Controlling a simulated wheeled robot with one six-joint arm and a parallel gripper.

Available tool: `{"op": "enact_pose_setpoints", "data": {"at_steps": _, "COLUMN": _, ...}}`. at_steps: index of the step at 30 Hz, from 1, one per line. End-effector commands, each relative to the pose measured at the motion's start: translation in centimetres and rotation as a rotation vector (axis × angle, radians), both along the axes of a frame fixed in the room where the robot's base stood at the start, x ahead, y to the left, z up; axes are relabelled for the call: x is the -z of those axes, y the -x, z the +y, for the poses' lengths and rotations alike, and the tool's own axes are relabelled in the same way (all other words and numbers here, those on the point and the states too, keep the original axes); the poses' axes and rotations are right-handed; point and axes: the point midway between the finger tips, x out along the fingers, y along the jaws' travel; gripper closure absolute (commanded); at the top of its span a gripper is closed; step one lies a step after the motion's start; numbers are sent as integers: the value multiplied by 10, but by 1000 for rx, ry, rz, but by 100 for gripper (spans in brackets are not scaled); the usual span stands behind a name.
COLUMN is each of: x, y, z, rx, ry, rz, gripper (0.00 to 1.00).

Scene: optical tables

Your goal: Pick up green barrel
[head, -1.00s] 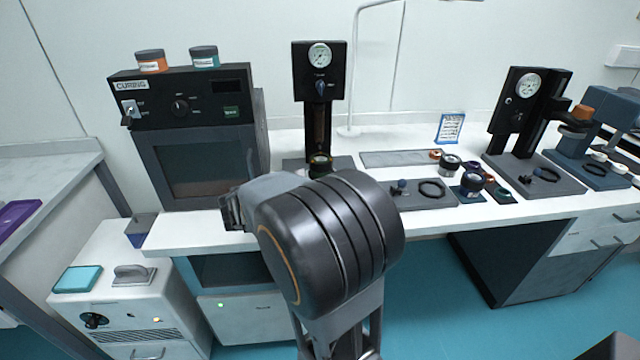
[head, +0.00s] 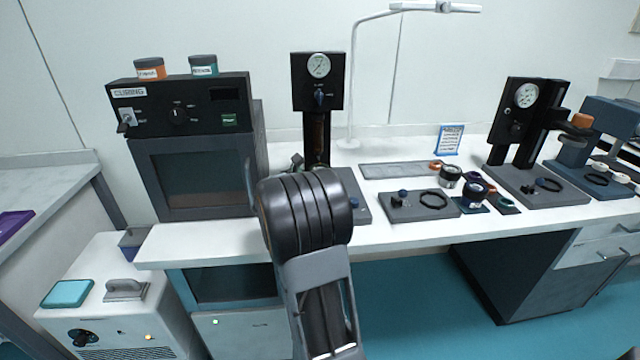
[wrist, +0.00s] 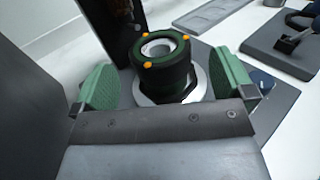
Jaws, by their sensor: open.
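The green barrel (wrist: 163,68) is a short dark cylinder with a green ring on top, a pale round opening and several orange dots. In the wrist view it stands upright on a bright round seat at the foot of a black post. My gripper (wrist: 165,82) is open, with one green finger pad to the left of the barrel and one to the right. Gaps show between the pads and the barrel. The lower front of the barrel is partly hidden by my gripper's body. In the head view my arm hides the barrel.
A black press with a gauge (head: 318,80) rises behind my arm. The curing oven (head: 190,150) stands to its left. To the right are a grey plate with a black ring (head: 420,206), several small coloured parts and a second press (head: 520,120).

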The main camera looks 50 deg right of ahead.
Motion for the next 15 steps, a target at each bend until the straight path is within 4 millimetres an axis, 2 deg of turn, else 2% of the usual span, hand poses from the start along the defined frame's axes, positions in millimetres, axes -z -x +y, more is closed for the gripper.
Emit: {"op": "enact_pose_setpoints", "data": {"at_steps": 15, "x": 1, "y": -12, "z": -50, "rx": 1, "ry": 0, "rz": -1, "gripper": 0}}
